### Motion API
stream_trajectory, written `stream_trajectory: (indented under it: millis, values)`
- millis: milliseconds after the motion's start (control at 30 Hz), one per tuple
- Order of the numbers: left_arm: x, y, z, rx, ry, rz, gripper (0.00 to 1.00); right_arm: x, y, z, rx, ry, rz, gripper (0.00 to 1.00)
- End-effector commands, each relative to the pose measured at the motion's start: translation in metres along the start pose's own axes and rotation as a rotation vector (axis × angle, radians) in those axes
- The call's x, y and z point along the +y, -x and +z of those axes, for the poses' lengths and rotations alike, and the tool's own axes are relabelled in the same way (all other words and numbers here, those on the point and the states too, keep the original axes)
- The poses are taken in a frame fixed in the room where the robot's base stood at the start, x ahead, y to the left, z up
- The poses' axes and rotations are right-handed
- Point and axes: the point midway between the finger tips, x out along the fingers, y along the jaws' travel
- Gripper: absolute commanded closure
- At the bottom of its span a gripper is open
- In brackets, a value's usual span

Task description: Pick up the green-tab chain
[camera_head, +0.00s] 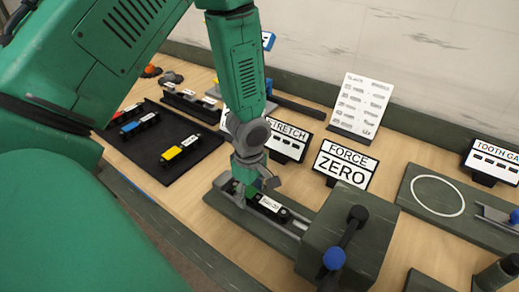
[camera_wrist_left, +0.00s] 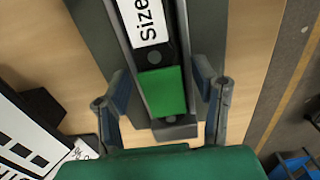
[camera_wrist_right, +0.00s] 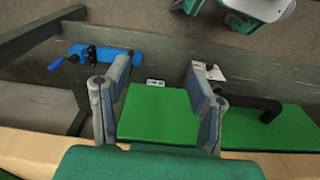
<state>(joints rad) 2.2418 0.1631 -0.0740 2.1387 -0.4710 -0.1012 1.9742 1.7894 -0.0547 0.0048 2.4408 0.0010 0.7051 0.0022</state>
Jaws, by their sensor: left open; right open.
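The green-tab chain (camera_head: 268,203) lies in the grey channel of a fixture (camera_head: 290,229) in the head view. It is dark with a white label, and its green tab (camera_wrist_left: 162,92) shows in the left wrist view. My left gripper (camera_head: 243,183) is above the chain's green-tab end. In the left wrist view, the fingers of my left gripper (camera_wrist_left: 161,88) are open, one on each side of the tab and channel. I cannot tell whether they touch. My right gripper (camera_wrist_right: 158,75) is open and empty in the right wrist view, and out of the head view.
A black tray (camera_head: 160,146) holds a yellow-tab chain (camera_head: 181,147) and a blue-tab chain (camera_head: 139,124). A FORCE ZERO sign (camera_head: 345,164) stands behind the fixture. A dark block with a blue-knobbed lever (camera_head: 333,258) is right of the chain. Green pads (camera_wrist_right: 157,113) lie below my right gripper.

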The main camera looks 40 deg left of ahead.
Motion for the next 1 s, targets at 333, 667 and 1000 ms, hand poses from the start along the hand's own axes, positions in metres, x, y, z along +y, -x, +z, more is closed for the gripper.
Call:
stream_trajectory:
  millis: [333, 667, 1000]
  values:
    - [0.0, -0.002, -0.006, -0.006, 0.003, -0.001, 0.96, 0.0, 0.0, 0.0, 0.0, 0.0, 0.0, 0.49]
    - [0.001, -0.002, -0.004, -0.002, 0.003, -0.003, 1.0, 0.0, 0.0, 0.0, 0.0, 0.0, 0.0, 0.49]
    - [0.001, 0.029, -0.004, -0.004, 0.003, 0.003, 1.0, 0.0, 0.002, 0.0, 0.0, 0.0, 0.0, 0.49]
